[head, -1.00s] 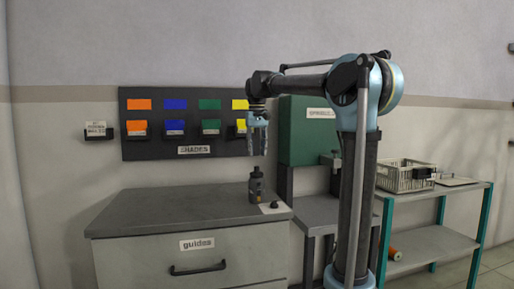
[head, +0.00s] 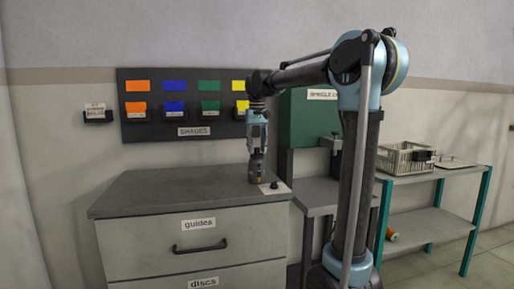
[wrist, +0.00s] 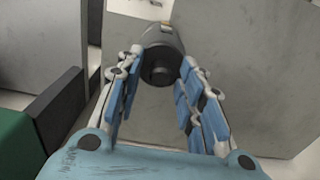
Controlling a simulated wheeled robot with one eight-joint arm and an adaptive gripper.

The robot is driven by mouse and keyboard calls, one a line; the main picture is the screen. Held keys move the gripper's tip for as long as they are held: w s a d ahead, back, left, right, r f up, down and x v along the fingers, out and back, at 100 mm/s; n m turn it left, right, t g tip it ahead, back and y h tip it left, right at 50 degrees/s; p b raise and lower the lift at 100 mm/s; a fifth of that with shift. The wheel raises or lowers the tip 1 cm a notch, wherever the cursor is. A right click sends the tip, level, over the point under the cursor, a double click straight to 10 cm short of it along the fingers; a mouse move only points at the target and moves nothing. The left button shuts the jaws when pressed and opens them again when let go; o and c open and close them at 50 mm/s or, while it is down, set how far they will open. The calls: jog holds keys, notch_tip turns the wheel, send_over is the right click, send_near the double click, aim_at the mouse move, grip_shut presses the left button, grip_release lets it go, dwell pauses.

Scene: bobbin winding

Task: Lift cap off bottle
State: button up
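The dark bottle (head: 256,177) stands upright on the grey cabinet top, near its right front corner. My gripper (head: 256,155) points straight down over it and hides most of its upper part in the head view. In the wrist view the bottle (wrist: 160,42) lies between and beyond my fingers, with its black cap (wrist: 160,73) facing the camera. My gripper (wrist: 160,80) is open, with blue-padded fingers on both sides of the cap and visible gaps to it.
A small black piece (head: 274,185) sits on a white card (head: 280,189) right of the bottle. The shades board (head: 160,132) is on the wall behind. A green box (head: 305,130) stands at the right. The left cabinet top (head: 165,195) is clear.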

grip_shut()
jog(key=shift+r, duration=0.1)
jog(key=shift+r, duration=2.15)
